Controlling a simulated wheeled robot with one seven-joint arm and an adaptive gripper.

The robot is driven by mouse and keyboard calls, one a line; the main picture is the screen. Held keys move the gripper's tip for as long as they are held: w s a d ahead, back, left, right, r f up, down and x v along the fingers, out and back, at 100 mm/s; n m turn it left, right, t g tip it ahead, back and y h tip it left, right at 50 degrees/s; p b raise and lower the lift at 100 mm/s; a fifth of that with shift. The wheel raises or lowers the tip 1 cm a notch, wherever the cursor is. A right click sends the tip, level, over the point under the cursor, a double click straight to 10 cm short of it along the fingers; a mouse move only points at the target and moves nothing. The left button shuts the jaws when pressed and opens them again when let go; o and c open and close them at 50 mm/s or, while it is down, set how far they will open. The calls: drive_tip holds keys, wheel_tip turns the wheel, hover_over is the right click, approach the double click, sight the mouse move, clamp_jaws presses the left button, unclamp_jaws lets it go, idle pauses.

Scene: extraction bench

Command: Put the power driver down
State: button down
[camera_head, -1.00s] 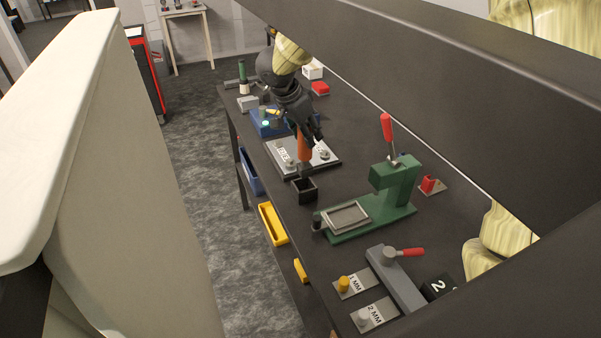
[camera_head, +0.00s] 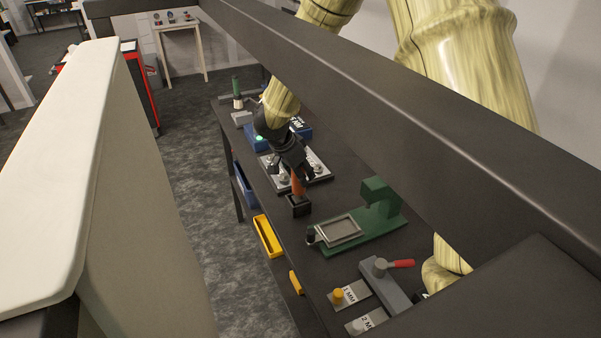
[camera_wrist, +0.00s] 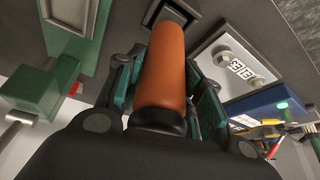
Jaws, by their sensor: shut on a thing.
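The power driver (camera_wrist: 162,75) has an orange cylindrical body with a black collar. My gripper (camera_head: 296,172) is shut around it; in the wrist view the fingers (camera_wrist: 160,85) lie on both sides of the orange body. The driver (camera_head: 297,186) points downward in the head view. Its lower end meets the top of a small black square holder (camera_head: 299,209) on the bench. The holder's rim also shows beyond the driver in the wrist view (camera_wrist: 180,8). I cannot tell how deep the driver's end sits in the holder.
A light plate with metal knobs (camera_head: 318,171) lies right behind the holder. A green press with a framed tray (camera_head: 365,225) stands in front and to the right. A blue device (camera_wrist: 262,108) is farther back. Yellow bins (camera_head: 267,236) hang along the bench's left edge.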

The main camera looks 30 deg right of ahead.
drive_tip(key=c, duration=1.1)
unclamp_jaws()
drive_tip(key=shift+s+d+f, duration=0.1)
drive_tip(key=shift+f, duration=0.45)
drive_tip(key=shift+c, duration=0.2)
drive_tip(key=shift+o, duration=1)
drive_tip(key=shift+w+d, duration=0.1)
drive_tip(key=shift+w, duration=0.15)
drive_tip(key=shift+s+r, duration=0.15)
drive_tip(key=shift+r, duration=0.15)
drive_tip(key=b+v, duration=0.2)
drive_tip(key=v, duration=1)
drive_tip(key=shift+b, duration=0.4)
drive_tip(key=shift+f, duration=0.1)
